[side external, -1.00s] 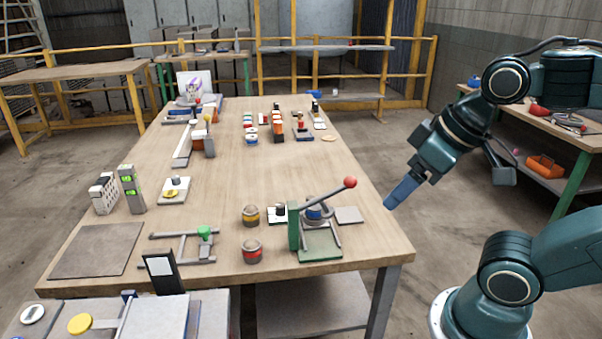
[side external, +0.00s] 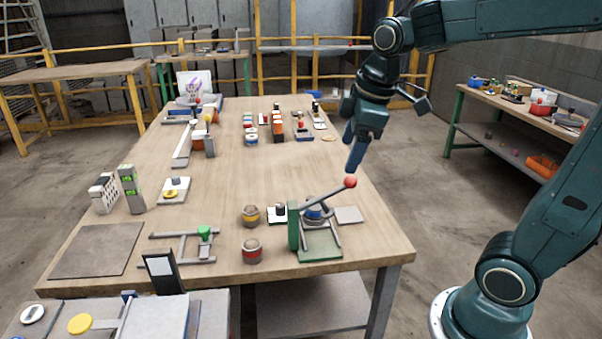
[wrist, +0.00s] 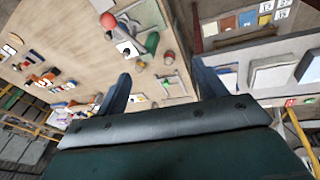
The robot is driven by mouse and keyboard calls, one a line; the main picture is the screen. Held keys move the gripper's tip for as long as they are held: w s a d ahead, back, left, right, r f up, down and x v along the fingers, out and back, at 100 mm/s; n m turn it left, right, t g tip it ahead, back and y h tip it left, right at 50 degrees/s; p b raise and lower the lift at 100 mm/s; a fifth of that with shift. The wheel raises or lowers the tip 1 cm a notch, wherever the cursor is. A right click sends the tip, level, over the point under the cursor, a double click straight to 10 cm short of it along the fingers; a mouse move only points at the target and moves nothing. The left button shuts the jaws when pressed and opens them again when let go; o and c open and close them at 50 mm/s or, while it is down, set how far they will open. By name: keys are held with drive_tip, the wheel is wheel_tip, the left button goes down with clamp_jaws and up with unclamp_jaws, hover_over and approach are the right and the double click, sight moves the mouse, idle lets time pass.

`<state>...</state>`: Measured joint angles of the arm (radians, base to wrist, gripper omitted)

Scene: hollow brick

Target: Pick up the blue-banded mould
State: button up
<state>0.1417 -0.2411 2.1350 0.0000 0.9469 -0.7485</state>
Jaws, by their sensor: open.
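The blue-banded mould (side external: 314,211) is a small grey cylinder with a blue band. It sits inside a green-based lever press (side external: 320,245) near the table's front right edge. The lever's grey arm and red ball (side external: 350,182) slant up to the right above it and partly hide it. My gripper (side external: 354,163) points down above the table's right side, higher than the press and behind its red ball. Its blue fingers overlap in that view. In the wrist view my gripper (wrist: 160,88) has its fingers wide apart with nothing between them; the red ball (wrist: 107,20) shows beyond them.
A yellow-banded mould (side external: 250,215) and a red-banded mould (side external: 252,250) stand left of the press. A green-knobbed clamp (side external: 204,236) is farther left. The table's middle (side external: 240,180) is clear.

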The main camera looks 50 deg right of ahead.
drive_tip(key=w+d+f+n+g, duration=0.3)
drive_tip(key=w+d+f+n, duration=0.8)
drive_tip(key=w, duration=0.5)
wheel_tip(320, 180, down, 4)
drive_tip(key=d, duration=0.2)
drive_tip(key=shift+w+d+r, duration=0.25)
drive_tip(key=shift+w+d, duration=0.05)
drive_tip(key=shift+d, duration=0.05)
drive_tip(key=shift+f, duration=0.15)
hover_over(315, 212)
drive_tip(key=w+d, duration=0.1)
drive_tip(key=d, duration=0.1)
drive_tip(key=shift+w+f, duration=0.15)
drive_tip(key=shift+f, duration=4)
drive_tip(key=shift+f, duration=2.6)
